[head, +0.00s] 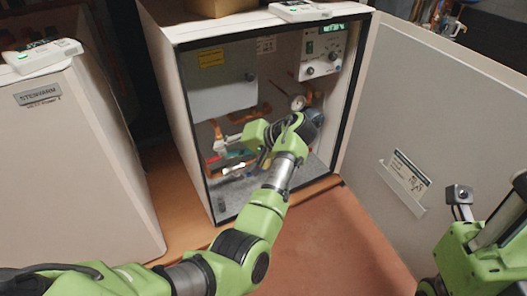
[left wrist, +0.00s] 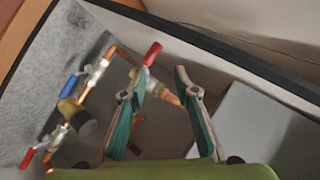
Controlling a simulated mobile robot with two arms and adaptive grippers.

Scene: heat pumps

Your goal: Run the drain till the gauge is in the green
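The open heat pump cabinet (head: 341,120) holds copper pipework low inside. A small round dial gauge (head: 298,103) shows at the pipework's upper right; its reading is too small to tell. My left gripper (head: 247,147) is inside, in front of the pipes. In the left wrist view my left gripper (left wrist: 155,84) is open, fingers apart. A red-handled valve (left wrist: 152,54) on a copper pipe lies beyond and between the fingertips; contact cannot be told. A blue-handled valve (left wrist: 70,86) and another red-handled valve (left wrist: 27,158) are at left. Which one is the drain cannot be told.
The cabinet's open door (head: 425,135) stands at right with a document pocket (head: 402,187). A control panel (head: 323,50) with a lit display is at the top inside. A closed white unit (head: 75,165) stands at left. My right arm is at lower right, clear of the cabinet.

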